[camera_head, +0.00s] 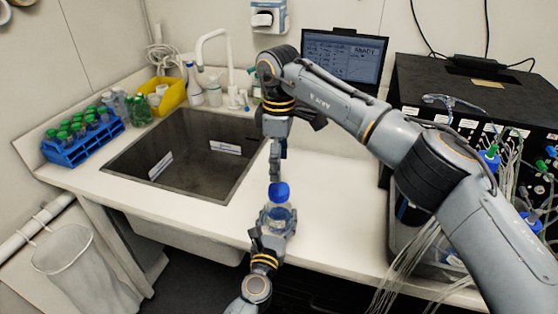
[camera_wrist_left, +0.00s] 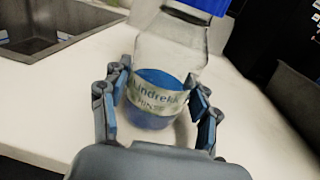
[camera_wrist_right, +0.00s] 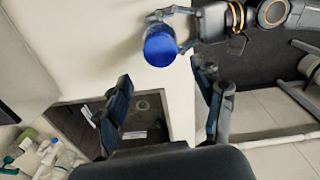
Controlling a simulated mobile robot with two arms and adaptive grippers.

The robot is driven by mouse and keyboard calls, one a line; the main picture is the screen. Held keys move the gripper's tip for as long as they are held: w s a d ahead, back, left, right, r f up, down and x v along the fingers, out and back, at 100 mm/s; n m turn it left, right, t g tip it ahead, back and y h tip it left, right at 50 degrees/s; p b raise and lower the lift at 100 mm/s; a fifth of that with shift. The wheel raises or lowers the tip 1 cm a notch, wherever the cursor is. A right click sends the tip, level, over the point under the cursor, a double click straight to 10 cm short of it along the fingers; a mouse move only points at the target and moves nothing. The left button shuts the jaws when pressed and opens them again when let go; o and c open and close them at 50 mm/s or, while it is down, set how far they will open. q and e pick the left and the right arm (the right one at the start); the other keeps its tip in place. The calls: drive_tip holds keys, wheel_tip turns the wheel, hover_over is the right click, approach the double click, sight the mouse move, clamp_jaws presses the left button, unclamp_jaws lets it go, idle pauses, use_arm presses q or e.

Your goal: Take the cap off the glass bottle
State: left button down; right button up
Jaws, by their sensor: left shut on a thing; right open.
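The glass bottle (camera_head: 276,216) stands upright near the front edge of the white counter, with its blue cap (camera_head: 278,192) on. It holds blue liquid and has a printed label; the bottle fills the middle of the left wrist view (camera_wrist_left: 160,75). My left gripper (camera_head: 274,224) is shut around the bottle's body, its fingers (camera_wrist_left: 160,100) on both sides of the label. My right gripper (camera_head: 277,172) points down just above the cap. It is open and empty. In the right wrist view the cap (camera_wrist_right: 160,46) lies beyond the open fingers (camera_wrist_right: 165,98).
A sink (camera_head: 175,150) is left of the bottle. A blue rack (camera_head: 82,138) of green-capped bottles and a yellow bin (camera_head: 172,95) stand farther left. A monitor (camera_head: 343,58) and a black box (camera_head: 470,95) with tubing are behind and right. Counter right of the bottle is clear.

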sight(279, 188)
drive_tip(key=shift+f+m, duration=0.1)
drive_tip(key=shift+m, duration=0.5)
drive_tip(key=shift+f, duration=3.9)
